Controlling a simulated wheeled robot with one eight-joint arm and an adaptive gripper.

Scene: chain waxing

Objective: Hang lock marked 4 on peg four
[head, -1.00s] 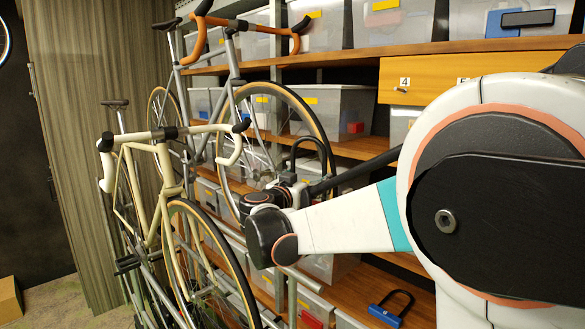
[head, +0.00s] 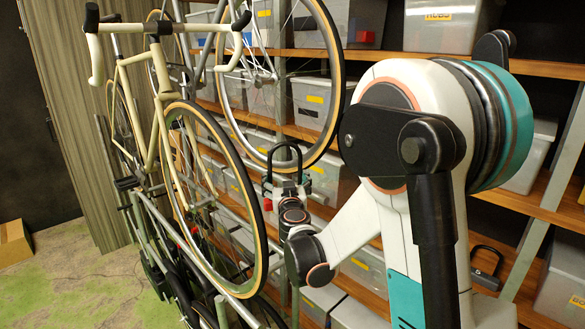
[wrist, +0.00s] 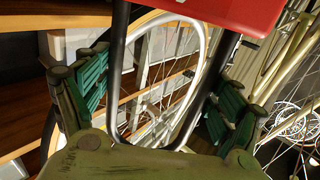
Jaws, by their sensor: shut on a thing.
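My gripper (head: 287,188) is near the middle of the head view, beside the wheel of the cream bicycle. It is shut on a lock whose dark U-shaped shackle (head: 284,146) stands up above it. In the wrist view the red lock body (wrist: 245,12) is at the top edge. The shackle runs down from it between the green fingers (wrist: 165,95), with its bend near the palm. No number on the lock can be read. No numbered peg shows in the current views.
The cream bicycle (head: 160,85) stands close on the left of my gripper. A hanging bicycle's wheel (head: 335,75) is just behind it. Shelves with plastic bins (head: 318,105) fill the back. Another dark lock shackle (head: 487,258) shows on a shelf at right.

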